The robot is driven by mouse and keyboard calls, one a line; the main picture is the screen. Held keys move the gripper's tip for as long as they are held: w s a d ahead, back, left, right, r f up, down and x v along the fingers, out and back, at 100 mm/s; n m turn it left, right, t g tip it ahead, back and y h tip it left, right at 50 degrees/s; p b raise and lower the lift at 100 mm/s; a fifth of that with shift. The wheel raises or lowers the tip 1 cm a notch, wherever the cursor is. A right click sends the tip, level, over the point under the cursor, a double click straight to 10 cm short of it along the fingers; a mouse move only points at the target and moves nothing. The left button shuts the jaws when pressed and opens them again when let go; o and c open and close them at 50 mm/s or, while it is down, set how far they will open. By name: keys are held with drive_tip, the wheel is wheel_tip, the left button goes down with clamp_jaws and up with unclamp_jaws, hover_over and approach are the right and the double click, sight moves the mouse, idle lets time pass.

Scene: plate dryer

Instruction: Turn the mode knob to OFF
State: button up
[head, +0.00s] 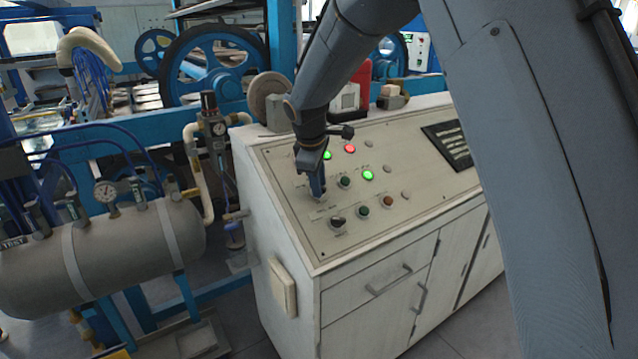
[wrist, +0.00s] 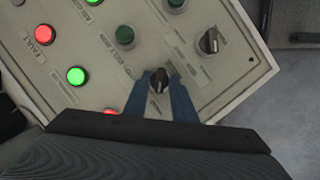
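My gripper (head: 318,190) points down at the left part of the sloped control panel (head: 290,235). In the wrist view its two blue fingers (wrist: 160,80) are apart, one on each side of a black rotary knob (wrist: 158,82) with a pale pointer. I cannot make out firm contact with the knob. In the head view the gripper mostly hides this knob. A second black rotary knob (wrist: 209,42) stands free nearer the panel's edge, and it also shows in the head view (head: 338,222). The printed labels are too small to read, so I cannot tell which knob is the mode knob.
Lit green (wrist: 77,76) and red (wrist: 45,34) buttons and a dark green button (wrist: 125,36) stand near the fingers. A grey tank (head: 130,250) with a gauge is left of the cabinet. The panel's right side holds a dark slotted plate (head: 455,145).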

drive_tip(key=c, duration=0.5)
drive_tip(key=shift+o, duration=0.2)
drive_tip(key=m, duration=0.2)
drive_tip(key=m+g+p, duration=0.1)
drive_tip(key=m, duration=0.1)
drive_tip(key=shift+w+d+y, duration=0.1)
drive_tip(key=shift+w+y, duration=0.1)
drive_tip(key=shift+y, duration=0.1)
drive_tip(key=shift+w+d+r+m+g+y, duration=0.1)
drive_tip(key=shift+m+g+y, duration=0.25)
drive_tip(key=shift+m, duration=0.65)
drive_tip(key=shift+m+g+y, duration=0.25)
drive_tip(key=shift+m+g, duration=0.2)
drive_tip(key=shift+m, duration=0.55)
drive_tip(key=o, duration=0.7)
